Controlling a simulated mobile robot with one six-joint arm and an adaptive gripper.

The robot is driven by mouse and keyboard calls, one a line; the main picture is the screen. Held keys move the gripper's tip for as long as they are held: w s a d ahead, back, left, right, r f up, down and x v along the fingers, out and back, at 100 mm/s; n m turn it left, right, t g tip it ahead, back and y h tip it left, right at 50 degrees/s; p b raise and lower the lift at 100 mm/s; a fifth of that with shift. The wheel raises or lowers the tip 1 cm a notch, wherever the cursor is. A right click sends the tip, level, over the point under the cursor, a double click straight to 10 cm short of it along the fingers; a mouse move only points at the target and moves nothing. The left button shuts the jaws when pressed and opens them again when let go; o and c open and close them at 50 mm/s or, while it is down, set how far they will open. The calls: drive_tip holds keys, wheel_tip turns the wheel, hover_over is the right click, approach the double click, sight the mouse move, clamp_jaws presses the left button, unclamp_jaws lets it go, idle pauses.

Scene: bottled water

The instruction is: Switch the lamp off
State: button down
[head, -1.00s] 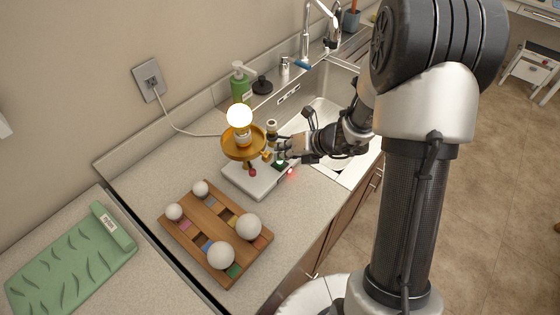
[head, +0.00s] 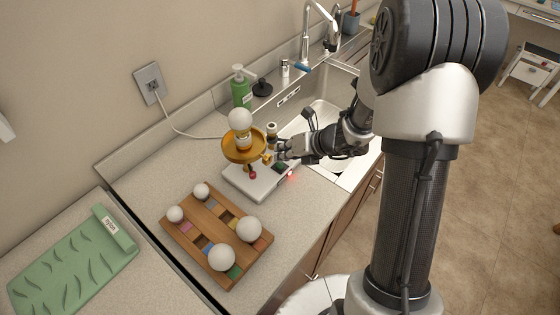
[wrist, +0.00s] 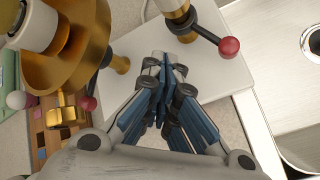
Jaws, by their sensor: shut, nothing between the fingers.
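The lamp's round bulb (head: 240,121) is plain white and unlit in the head view. It sits over a gold dish (head: 236,152) on a pale grey base (head: 248,183). In the wrist view the lamp's gold dish (wrist: 85,65) is at upper left and the pale base (wrist: 213,77) lies under my fingers. My gripper (wrist: 166,68) is shut and empty, just above the base. Levers with red knobs, one right (wrist: 229,48) and one left (wrist: 88,103), flank it.
A wooden board (head: 188,232) with several white balls lies in front of the lamp. A green soap bottle (head: 241,92) stands behind, and the sink (head: 340,108) is at right. A white cord (head: 180,129) runs from the wall outlet. A green mat (head: 70,262) lies at left.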

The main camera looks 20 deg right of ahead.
sight(282, 163)
drive_tip(key=shift+r, duration=0.15)
wheel_tip(282, 163, up, 6)
drive_tip(key=p, duration=0.5)
idle(0.5)
drive_tip(key=s+a+r+n, duration=0.1)
drive_tip(key=a+r+n, duration=0.1)
drive_tip(key=n, duration=0.1)
drive_tip(key=s+a+r+n, duration=0.1)
drive_tip(key=s+r+n, duration=0.1)
drive_tip(key=r+n, duration=0.1)
drive_tip(key=s+a+r+n+g, duration=0.1)
drive_tip(key=s+a+r+n, duration=0.1)
drive_tip(key=r+n, duration=0.1)
drive_tip(key=shift+a+r+n+y, duration=0.25)
drive_tip(key=shift+a+n+y, duration=0.05)
drive_tip(key=shift+a+y, duration=0.1)
drive_tip(key=s+a+r+n+g+h+b, duration=0.1)
drive_tip(key=s+r+n, duration=0.3)
drive_tip(key=s+n, duration=0.45)
drive_tip(key=s+a+r+n+g+h+b, duration=0.1)
drive_tip(key=s+r+n+h, duration=0.15)
drive_tip(key=s+n, duration=0.55)
drive_tip(key=s+d+r+n+h, duration=0.2)
drive_tip(key=s+d+n, duration=0.4)
drive_tip(key=n, duration=0.4)
drive_tip(key=shift+s+d+t+h, duration=0.4)
drive_tip(key=shift+d+h, duration=0.15)
drive_tip(key=shift+h, duration=0.2)
